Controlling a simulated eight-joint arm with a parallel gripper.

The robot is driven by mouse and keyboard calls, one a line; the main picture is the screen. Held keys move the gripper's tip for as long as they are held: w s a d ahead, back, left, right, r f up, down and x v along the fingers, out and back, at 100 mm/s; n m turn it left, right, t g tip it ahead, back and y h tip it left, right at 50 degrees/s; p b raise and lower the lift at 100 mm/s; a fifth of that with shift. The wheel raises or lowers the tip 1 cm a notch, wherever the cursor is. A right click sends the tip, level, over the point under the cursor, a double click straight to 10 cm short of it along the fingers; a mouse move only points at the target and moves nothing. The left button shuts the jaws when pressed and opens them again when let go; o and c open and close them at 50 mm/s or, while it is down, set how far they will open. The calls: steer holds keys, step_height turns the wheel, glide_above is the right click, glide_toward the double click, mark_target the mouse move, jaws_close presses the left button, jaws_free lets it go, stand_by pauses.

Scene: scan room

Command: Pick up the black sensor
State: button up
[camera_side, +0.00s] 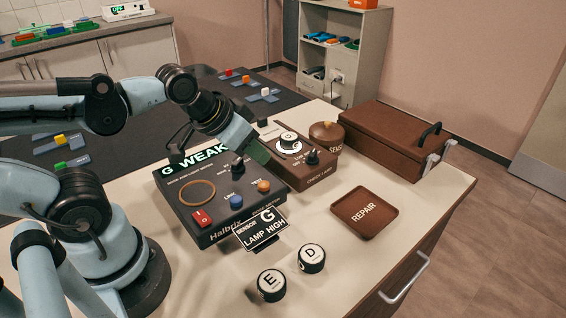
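Two round black pucks with white lettered tops stand on the table front: one marked E (271,284) and one marked D (311,259). Another round black piece with a white top (288,140) sits on the brown check lamp box (297,171); its letter is too small to read surely. The pictures do not settle which is the black sensor. My gripper (256,152) points down above the gap between the dark tester box (212,224) and the lamp box, well behind the pucks. Its fingertips are seen edge-on, so their opening is unclear.
A card (262,229) reads "SENSOR G LAMP HIGH". A brown REPAIR tray (365,212) lies empty at right. A brown lidded case (387,137) stands behind it. The table around the pucks is clear.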

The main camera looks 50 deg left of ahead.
steer(key=o, duration=1)
steer(key=shift+c, duration=0.2)
